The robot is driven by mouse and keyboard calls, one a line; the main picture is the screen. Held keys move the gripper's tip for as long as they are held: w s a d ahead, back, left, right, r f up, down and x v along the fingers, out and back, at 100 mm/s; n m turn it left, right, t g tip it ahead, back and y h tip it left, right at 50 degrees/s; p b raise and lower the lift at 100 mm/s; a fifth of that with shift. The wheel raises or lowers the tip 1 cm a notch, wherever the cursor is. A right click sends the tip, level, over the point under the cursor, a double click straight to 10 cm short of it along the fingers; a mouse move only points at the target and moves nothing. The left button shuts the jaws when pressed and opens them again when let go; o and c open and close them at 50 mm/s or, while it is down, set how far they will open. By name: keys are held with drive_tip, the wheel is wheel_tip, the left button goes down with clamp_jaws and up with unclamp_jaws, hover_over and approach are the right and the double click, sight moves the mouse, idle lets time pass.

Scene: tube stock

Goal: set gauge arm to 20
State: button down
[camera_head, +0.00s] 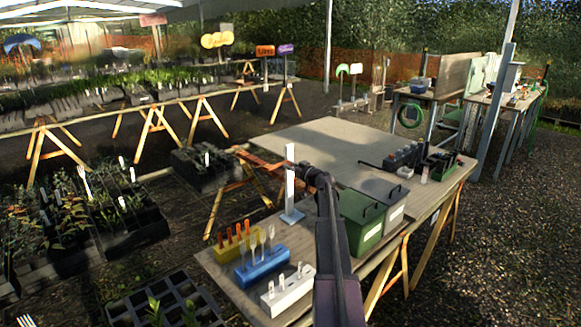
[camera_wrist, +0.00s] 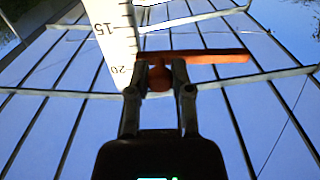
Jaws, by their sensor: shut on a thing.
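The gauge (camera_head: 290,172) is a white upright strip on a grey base (camera_head: 292,216), standing on the work table. In the wrist view, its white scale (camera_wrist: 112,40) shows the numbers 15 and 20. The orange gauge arm (camera_wrist: 210,57) crosses the picture beside the scale. Its left end lies between those numbers, closer to 20; the exact reading cannot be told. My gripper (camera_wrist: 160,76) is shut on the arm's orange knob. In the head view my gripper (camera_head: 308,174) is beside the post, and the grip itself is too small to make out.
Yellow (camera_head: 237,246), blue (camera_head: 262,267) and white (camera_head: 287,292) holders stand at the table's near left. A green bin (camera_head: 360,222) and a grey bin (camera_head: 392,208) stand right of my arm. Black trays (camera_head: 405,157) sit farther back. The table's far middle (camera_head: 330,140) is clear.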

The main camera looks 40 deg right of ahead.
drive_tip(key=shift+r+p, duration=1.05)
drive_tip(key=shift+r, duration=0.35)
drive_tip(key=shift+c, duration=2.4)
unclamp_jaws()
drive_tip(key=shift+s, duration=0.1)
drive_tip(key=s, duration=1.1)
drive_tip(key=shift+s+d, duration=0.35)
drive_tip(key=shift+d, duration=0.1)
